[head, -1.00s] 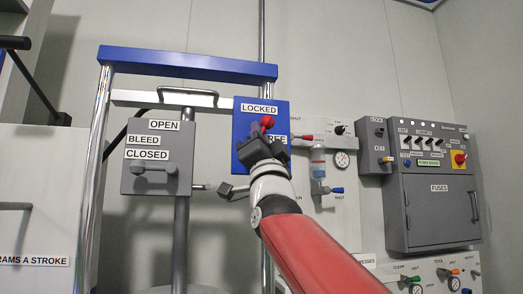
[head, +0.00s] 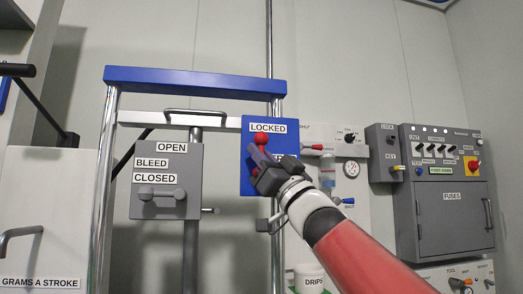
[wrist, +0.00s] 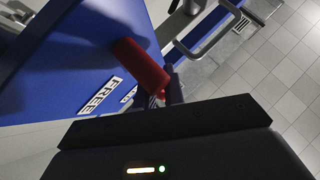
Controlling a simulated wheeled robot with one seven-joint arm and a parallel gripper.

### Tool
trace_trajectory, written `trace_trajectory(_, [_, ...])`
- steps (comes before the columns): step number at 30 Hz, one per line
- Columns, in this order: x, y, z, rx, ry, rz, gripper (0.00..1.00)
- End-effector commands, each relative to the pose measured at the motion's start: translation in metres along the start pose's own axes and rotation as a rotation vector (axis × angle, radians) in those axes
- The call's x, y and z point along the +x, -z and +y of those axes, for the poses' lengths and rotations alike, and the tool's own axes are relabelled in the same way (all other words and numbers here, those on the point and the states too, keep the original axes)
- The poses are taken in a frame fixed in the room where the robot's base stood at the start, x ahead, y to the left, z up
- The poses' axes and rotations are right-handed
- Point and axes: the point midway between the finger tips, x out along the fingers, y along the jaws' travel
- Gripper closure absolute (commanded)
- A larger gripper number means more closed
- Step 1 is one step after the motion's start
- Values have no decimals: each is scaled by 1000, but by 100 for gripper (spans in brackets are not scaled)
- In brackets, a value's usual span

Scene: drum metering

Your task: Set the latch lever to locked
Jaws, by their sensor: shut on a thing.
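The latch is a blue panel (head: 285,180) on the tall frame, with a LOCKED label at its top and a FREE label mostly hidden by my gripper. The lever's red knob (head: 261,138) stands just below the LOCKED label, a little left of its middle. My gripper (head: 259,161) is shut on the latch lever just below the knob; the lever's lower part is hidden. In the wrist view the red grip of the lever (wrist: 141,65) shows against the blue panel (wrist: 75,60), just beyond my gripper's dark body.
A grey box (head: 166,205) labelled OPEN, BLEED and CLOSED, with its own handle, stands left of the latch. A grey fuse cabinet (head: 450,225) is at the right. A small valve panel (head: 335,140) sits just right of the latch.

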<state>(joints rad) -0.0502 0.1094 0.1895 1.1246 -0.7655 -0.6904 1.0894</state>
Motion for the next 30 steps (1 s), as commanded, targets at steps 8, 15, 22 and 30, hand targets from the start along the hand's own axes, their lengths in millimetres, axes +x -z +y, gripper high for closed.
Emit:
trace_trajectory(8, [2,10,-2,-8,2,13,100])
trace_trajectory(15, [2,9,-2,-7,3,12,69])
trace_trajectory(22, [1,6,-2,-4,3,8,68])
trace_trajectory(30, [-19,3,-1,-7,2,5,68])
